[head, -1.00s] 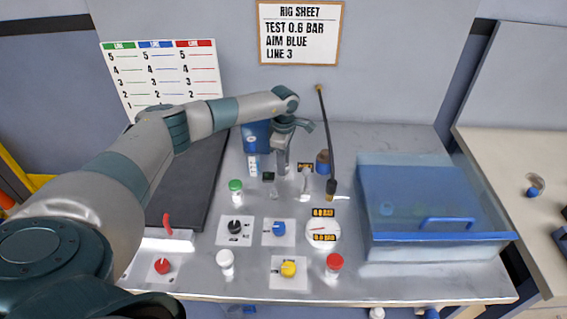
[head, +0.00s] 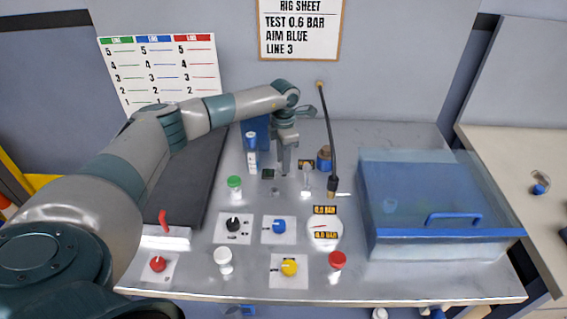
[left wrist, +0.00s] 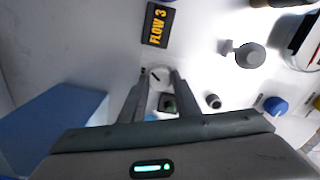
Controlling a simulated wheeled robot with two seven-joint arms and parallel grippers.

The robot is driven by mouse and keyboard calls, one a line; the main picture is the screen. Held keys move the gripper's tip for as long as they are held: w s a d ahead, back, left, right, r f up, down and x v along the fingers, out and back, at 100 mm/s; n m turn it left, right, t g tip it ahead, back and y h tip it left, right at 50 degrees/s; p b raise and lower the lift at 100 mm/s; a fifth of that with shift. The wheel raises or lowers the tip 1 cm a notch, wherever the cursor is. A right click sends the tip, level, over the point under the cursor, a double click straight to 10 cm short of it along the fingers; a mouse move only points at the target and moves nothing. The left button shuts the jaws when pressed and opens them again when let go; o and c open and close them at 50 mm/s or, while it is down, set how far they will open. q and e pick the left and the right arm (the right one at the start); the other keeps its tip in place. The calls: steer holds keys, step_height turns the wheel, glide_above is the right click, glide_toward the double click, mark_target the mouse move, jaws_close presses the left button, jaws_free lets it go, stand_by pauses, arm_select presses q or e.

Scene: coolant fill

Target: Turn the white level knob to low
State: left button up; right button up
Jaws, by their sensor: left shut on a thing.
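The white knob (left wrist: 158,74), round with a dark mark on it, sits between my left fingertips in the left wrist view. My left gripper (left wrist: 156,80) is shut on it. In the head view my left gripper (head: 286,172) points down at the back of the bench, and it hides the knob there. I cannot read the knob's setting. A black label reading FLOW 3 (left wrist: 157,24) lies just beyond the fingertips in the left wrist view. A small dark-green square (left wrist: 168,103) lies between the fingers. My right gripper is not in view.
Black (head: 233,224), blue (head: 279,227), yellow (head: 289,267) and red (head: 157,264) knobs stand nearer the front. A hanging black hose (head: 327,140) is right of my gripper. A blue lidded tank (head: 400,195) fills the bench's right side. A gauge (head: 323,232) lies between.

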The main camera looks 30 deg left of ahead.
arm_select(q)
steer(key=n+b, duration=0.1)
steer(key=n, duration=0.2)
steer(key=shift+n, duration=0.4)
steer(key=shift+n+b, duration=0.35)
steer(key=shift+n, duration=1.05)
steer(key=shift+r, duration=0.1)
steer(key=o, duration=1)
steer(key=shift+o, duration=0.2)
